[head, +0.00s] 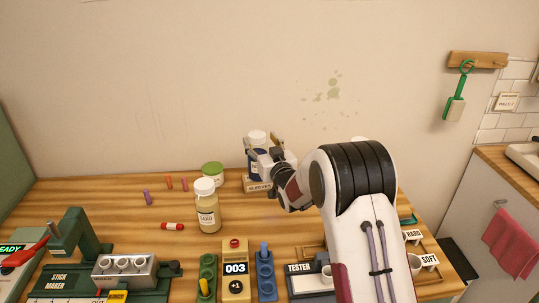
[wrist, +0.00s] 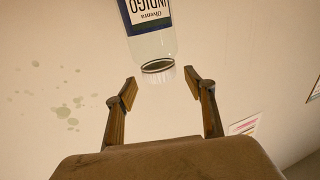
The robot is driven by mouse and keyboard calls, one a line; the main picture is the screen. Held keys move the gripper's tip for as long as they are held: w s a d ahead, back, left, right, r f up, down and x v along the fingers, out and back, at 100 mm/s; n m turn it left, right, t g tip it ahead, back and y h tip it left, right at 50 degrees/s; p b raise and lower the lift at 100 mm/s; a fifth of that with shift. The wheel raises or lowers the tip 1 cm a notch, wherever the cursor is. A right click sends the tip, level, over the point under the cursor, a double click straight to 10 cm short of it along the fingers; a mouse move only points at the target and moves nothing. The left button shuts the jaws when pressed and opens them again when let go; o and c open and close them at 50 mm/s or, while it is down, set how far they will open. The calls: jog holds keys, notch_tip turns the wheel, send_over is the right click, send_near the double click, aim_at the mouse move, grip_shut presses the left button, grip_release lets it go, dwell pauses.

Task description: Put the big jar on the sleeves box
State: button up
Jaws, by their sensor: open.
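A tall jar (head: 257,136) with a white top and a dark blue label stands at the sleeves box (head: 257,186), against the back wall; it appears to rest on the box, though my gripper partly covers it. In the wrist view the jar (wrist: 152,45) shows its blue and white INDIGO label, with its clear end toward my fingers. My gripper (wrist: 162,84) is open, its two fingertips apart and either side of that clear end, with no clear contact. In the head view my gripper (head: 267,151) is beside the jar's upper part.
A sand-coloured jar (head: 207,212) and a green-lidded jar (head: 212,172) stand to the left. Small crayons (head: 148,197) and a red-and-white piece (head: 172,226) lie on the table. A counter (head: 235,284), stick maker (head: 75,240) and tester (head: 303,282) line the front.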

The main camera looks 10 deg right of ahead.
jog(key=v, duration=0.7)
jog(key=shift+s, duration=0.35)
jog(key=shift+d, duration=0.15)
dwell(0.6)
jog(key=s+d+r+m+g+h, duration=0.1)
jog(key=s+d+r+g+h, duration=0.2)
jog(key=s, duration=0.6)
jog(key=s+d+r+m+g+h, duration=0.15)
jog(key=s+d+r, duration=0.3)
jog(key=s, duration=0.45)
jog(key=s+f+g, duration=0.1)
jog(key=s+g, duration=0.2)
jog(key=s, duration=1.3)
jog(key=s+d+f+g, duration=0.1)
jog(key=s+g, duration=0.3)
jog(key=s, duration=1.2)
jog(key=shift+s+d+f, duration=0.25)
jog(key=shift+f, duration=0.5)
